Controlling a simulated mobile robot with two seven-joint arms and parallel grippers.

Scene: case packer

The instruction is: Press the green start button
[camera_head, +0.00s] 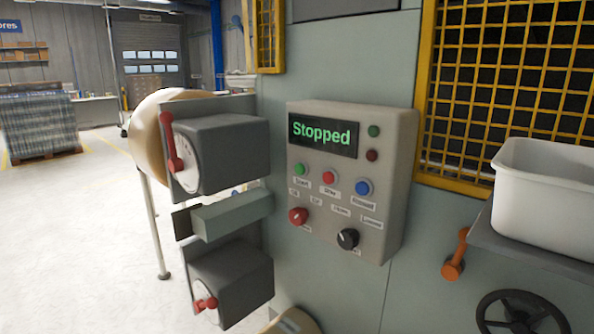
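The green start button (300,169) is a small round button on the front of the grey control box (394,180), left of a red button (328,177) and a blue button (363,187) in the same row. A label sits under it, too small to read surely. The display (322,135) above reads "Stopped" in green letters. Two round lamps, one green (374,131) and one dark red (372,155), sit right of the display. Neither of my grippers is in view, and nothing covers the green button.
A red knob (298,216) and a black knob (347,238) sit below the buttons. Two dark boxes with red handles (222,152) jut out at left. A white bin (545,200) stands on a shelf at right, above a handwheel (520,315). Space before the panel looks clear.

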